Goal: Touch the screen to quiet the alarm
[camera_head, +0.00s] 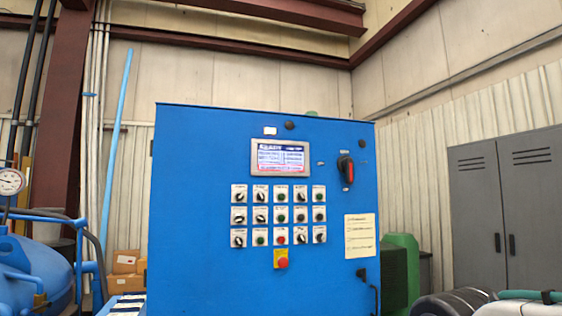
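The screen (280,158) is a small lit panel in a grey frame, high on the front of a blue control cabinet (195,180). It shows a dark blue header, rows of text and a red band along the bottom. The text is too small to read for certain. My gripper is not in view, and nothing covers the screen.
Several knobs and buttons (280,215) sit in rows below the screen, with a red emergency stop (281,260) under them. A rotary handle (346,170) is to the right. Grey lockers (507,210) stand right, a blue vessel (35,270) left.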

